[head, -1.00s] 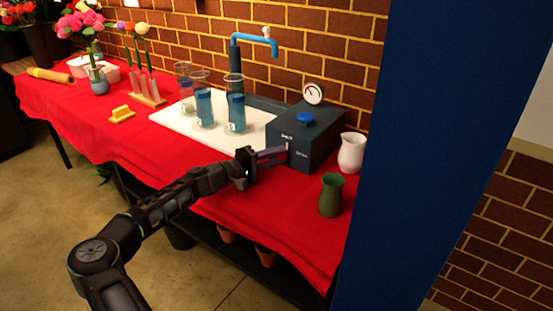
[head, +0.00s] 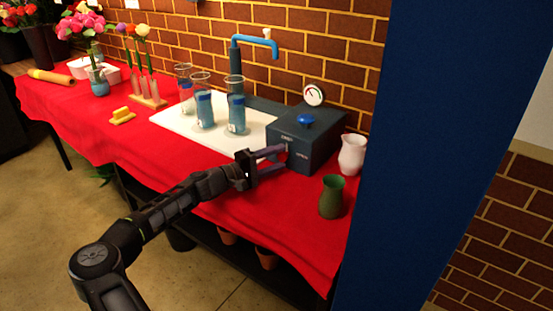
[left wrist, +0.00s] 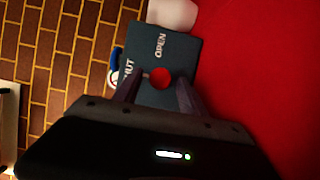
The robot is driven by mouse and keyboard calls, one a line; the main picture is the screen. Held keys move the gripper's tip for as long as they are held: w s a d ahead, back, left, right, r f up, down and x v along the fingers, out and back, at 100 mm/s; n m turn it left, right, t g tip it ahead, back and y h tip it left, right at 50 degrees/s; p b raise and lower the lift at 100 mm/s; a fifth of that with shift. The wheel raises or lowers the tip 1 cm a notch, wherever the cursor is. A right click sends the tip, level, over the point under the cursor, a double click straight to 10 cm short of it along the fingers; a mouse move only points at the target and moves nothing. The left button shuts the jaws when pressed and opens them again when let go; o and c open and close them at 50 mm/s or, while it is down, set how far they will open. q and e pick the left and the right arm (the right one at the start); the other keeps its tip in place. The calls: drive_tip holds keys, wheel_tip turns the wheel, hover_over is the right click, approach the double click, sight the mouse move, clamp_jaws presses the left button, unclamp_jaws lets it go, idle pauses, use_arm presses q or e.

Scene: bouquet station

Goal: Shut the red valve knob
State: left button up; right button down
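A dark box (head: 318,150) stands on the red cloth, its front face lettered SHUT and OPEN. In the left wrist view the round red valve knob (left wrist: 160,77) shows on the box's face (left wrist: 172,52) near this lettering. I cannot make the knob out clearly in the head view. My left gripper (head: 279,161) is open in front of the box, fingers pointing at that face. In the left wrist view the knob appears between the two fingertips (left wrist: 158,85); I cannot tell whether they touch it. My right gripper is not in view.
A blue knob (head: 305,119) sits on top of the box, with a gauge (head: 313,95) behind it. A green vase (head: 331,197) and a white pitcher (head: 352,154) stand to the right. Glass cylinders (head: 236,112) stand on a white board (head: 180,122) to the left.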

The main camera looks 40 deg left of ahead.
use_arm(q)
drive_tip(key=shift+v, duration=3.9)
